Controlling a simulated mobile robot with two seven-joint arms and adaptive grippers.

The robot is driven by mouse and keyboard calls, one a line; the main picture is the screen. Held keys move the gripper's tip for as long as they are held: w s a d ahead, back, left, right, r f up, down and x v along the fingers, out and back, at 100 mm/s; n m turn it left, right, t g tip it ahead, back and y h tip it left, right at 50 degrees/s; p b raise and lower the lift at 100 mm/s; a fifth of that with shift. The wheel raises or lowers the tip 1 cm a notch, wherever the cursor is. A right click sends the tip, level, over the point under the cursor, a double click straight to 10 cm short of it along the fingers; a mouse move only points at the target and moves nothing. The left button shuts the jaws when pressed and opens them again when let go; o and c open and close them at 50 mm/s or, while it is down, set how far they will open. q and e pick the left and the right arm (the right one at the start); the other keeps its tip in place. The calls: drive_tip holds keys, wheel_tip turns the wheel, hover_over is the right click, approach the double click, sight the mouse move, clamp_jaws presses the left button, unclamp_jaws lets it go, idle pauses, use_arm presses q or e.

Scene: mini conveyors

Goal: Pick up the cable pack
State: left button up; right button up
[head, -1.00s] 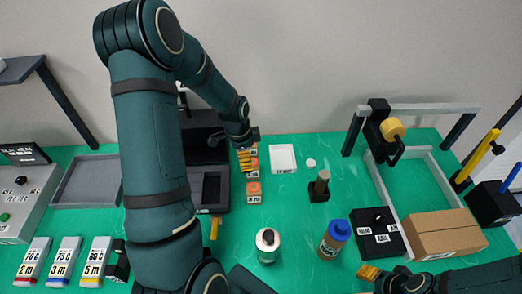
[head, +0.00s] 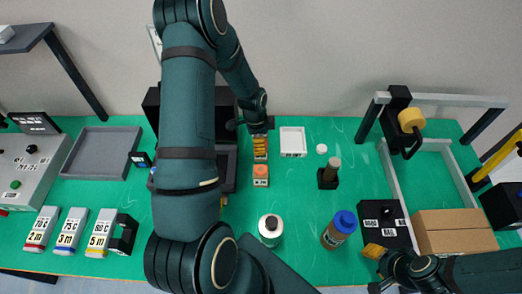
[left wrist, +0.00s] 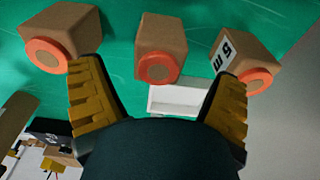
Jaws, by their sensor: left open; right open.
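The cable packs are small brown boxes with orange rings. In the head view, the nearest pack (head: 261,175) of a row shows clearly; the packs beyond it are mostly hidden by my left gripper (head: 260,147). In the left wrist view, three packs show: a left pack (left wrist: 75,25), a middle pack (left wrist: 160,35) and a right pack (left wrist: 230,48) with a "5 M" label. My left gripper (left wrist: 158,100) is open and empty, with the middle pack between the lines of its yellow fingers. My right gripper (head: 372,250) is open at the lower right, partly hidden.
A white tray (head: 293,132) lies right of the packs. A cardboard box (head: 455,232) and a black box (head: 384,225) are at the right. A grey tray (head: 100,152) lies at the left.

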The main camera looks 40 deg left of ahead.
use_arm(q)
drive_tip(key=f, duration=0.5)
drive_tip(key=shift+d, duration=0.2)
drive_tip(key=shift+c, duration=0.3)
drive_tip(key=c, duration=1.3)
